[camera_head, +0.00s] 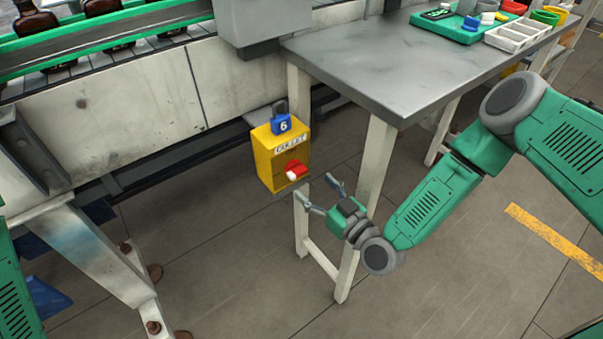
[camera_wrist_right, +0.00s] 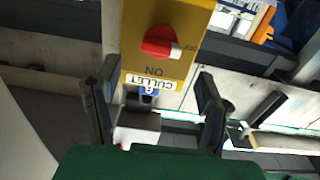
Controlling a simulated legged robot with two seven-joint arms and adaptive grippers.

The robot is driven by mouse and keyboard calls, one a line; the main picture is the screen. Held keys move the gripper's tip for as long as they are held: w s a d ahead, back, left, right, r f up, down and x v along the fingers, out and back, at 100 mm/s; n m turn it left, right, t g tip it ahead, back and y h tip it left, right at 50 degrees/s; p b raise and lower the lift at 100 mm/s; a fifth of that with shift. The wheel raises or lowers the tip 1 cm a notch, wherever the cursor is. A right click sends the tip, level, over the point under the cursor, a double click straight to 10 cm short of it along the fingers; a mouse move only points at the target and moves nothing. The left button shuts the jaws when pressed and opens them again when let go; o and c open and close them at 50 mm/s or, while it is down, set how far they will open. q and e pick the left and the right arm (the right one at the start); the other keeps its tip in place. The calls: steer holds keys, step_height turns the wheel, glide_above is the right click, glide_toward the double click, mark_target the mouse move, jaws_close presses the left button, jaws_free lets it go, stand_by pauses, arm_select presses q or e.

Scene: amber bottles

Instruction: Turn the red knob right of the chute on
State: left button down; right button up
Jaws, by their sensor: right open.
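The red knob (camera_head: 296,168) sits on the front of a yellow box (camera_head: 268,165) labelled CULLET, with a blue "6" tag (camera_head: 281,124) on top. In the right wrist view the box is upside down; the red knob (camera_wrist_right: 158,43) has a white pointer end (camera_wrist_right: 176,53) aimed right, away from the ON mark (camera_wrist_right: 153,71) below it. My right gripper (camera_head: 318,188) is open and empty, just in front of and below the knob, apart from it. Its fingers (camera_wrist_right: 157,72) flank the view of the box. My left gripper is out of view. I cannot identify a chute for certain.
A grey-topped table (camera_head: 380,60) stands right of the box, its white leg (camera_head: 367,165) close behind my right gripper. A green tray (camera_head: 465,22) and a white divided tray (camera_head: 520,35) lie on it. A conveyor (camera_head: 120,45) with amber bottles runs upper left. A grey housing (camera_head: 262,20) hangs above.

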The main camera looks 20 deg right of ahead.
mark_target(300, 174)
steer(key=x, duration=0.4)
steer(key=b+x, duration=0.1)
steer(key=x, duration=0.1)
steer(key=shift+a, duration=0.3)
steer(key=shift+w+d, duration=0.2)
steer(key=shift+w, duration=0.1)
steer(key=shift+w+d+f, duration=0.1)
steer(key=shift+w+d, duration=0.1)
steer(key=shift+d, duration=0.15)
steer(key=shift+a, duration=0.35)
steer(key=c, duration=0.4)
steer(key=shift+a, duration=0.3)
steer(key=c, duration=0.8)
steer(key=shift+o, duration=0.2)
steer(key=shift+d, duration=0.1)
